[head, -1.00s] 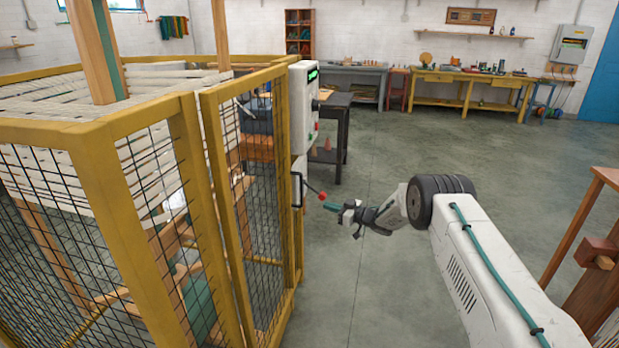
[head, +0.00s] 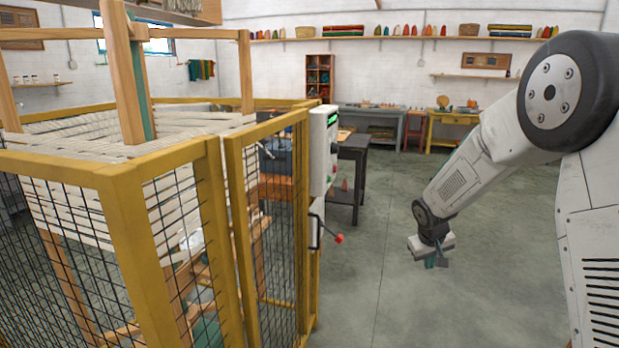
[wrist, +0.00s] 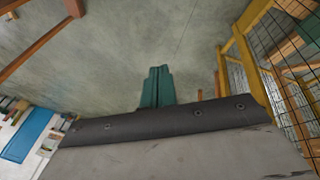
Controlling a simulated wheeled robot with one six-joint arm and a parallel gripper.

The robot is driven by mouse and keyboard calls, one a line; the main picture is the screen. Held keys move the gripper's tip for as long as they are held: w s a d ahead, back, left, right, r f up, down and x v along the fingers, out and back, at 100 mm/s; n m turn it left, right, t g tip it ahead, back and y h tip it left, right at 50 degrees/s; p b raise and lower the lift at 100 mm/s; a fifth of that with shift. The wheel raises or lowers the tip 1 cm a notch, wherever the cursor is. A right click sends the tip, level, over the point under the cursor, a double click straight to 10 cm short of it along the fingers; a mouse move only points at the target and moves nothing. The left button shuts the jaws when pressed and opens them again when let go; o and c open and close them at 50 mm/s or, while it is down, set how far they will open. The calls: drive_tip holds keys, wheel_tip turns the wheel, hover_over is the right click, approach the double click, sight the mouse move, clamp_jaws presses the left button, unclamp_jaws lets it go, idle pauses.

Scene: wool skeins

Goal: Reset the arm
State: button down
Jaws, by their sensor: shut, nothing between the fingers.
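My gripper (head: 436,262) hangs at the end of my arm in the right half of the head view, pointing down over open floor. It is to the right of the yellow cage and clear of it. In the wrist view its green fingers (wrist: 157,87) are together, with nothing between them. The red-knobbed lever (head: 338,238) on the cage's side is to the left of my gripper and apart from it.
A yellow mesh cage (head: 130,245) with a door fills the left, enclosing wooden beams and white yarn. A white control box (head: 322,150) is on its post. A dark table (head: 352,150) stands behind it. Workbenches line the back wall. The floor (head: 400,310) around my gripper is clear.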

drive_tip(key=s+a+r+y, duration=0.1)
drive_tip(key=s+r, duration=0.5)
drive_tip(key=s, duration=0.8)
drive_tip(key=s+a+r+m+g, duration=0.1)
drive_tip(key=s+a+r, duration=0.2)
drive_tip(key=s+r, duration=0.4)
drive_tip(key=s+a+r+g+y, duration=0.1)
drive_tip(key=s+r, duration=0.5)
drive_tip(key=s, duration=1.6)
drive_tip(key=shift+s+a+r+m+y, duration=0.2)
drive_tip(key=shift+s+a+m+y, duration=0.15)
drive_tip(key=shift+a, duration=0.45)
